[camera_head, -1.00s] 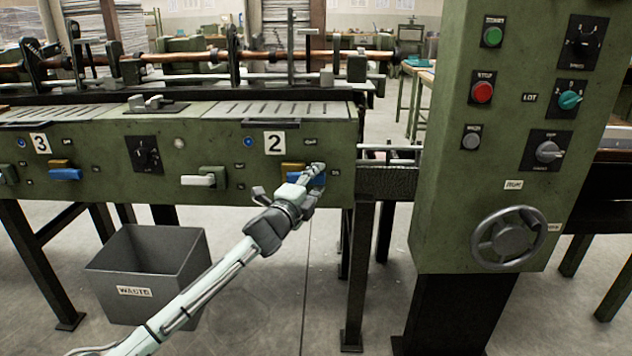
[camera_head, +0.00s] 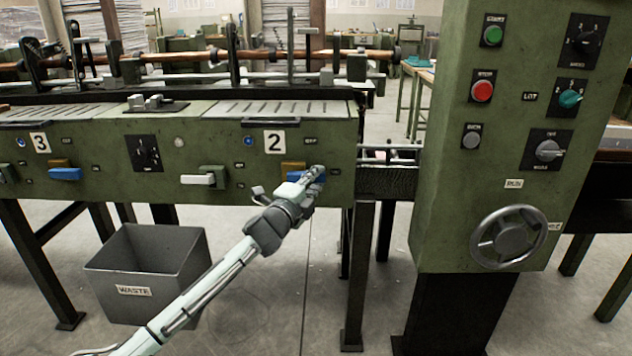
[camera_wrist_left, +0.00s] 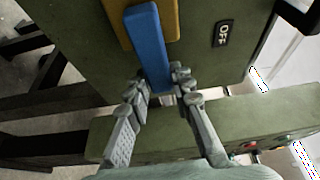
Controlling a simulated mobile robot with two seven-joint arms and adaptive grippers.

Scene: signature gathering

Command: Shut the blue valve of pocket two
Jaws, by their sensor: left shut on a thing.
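The blue valve handle (camera_head: 294,179) of pocket two sticks out of the green machine front below the number 2 plate (camera_head: 275,142). In the head view it lies roughly level, partly hidden by my gripper. My left gripper (camera_head: 318,174) is at the handle's right end. In the left wrist view the blue valve handle (camera_wrist_left: 148,45) runs down between the two fingers of my left gripper (camera_wrist_left: 162,88), which are shut on its end. A yellow-brown block (camera_wrist_left: 170,20) sits behind the handle, and an "OFF" label (camera_wrist_left: 222,33) is beside it. My right gripper is not in view.
A white lever (camera_head: 198,180) is left of the blue valve. Pocket three has its own blue handle (camera_head: 65,174). A grey waste bin (camera_head: 150,272) stands on the floor below. A green control column (camera_head: 480,130) with a handwheel (camera_head: 508,238) stands to the right.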

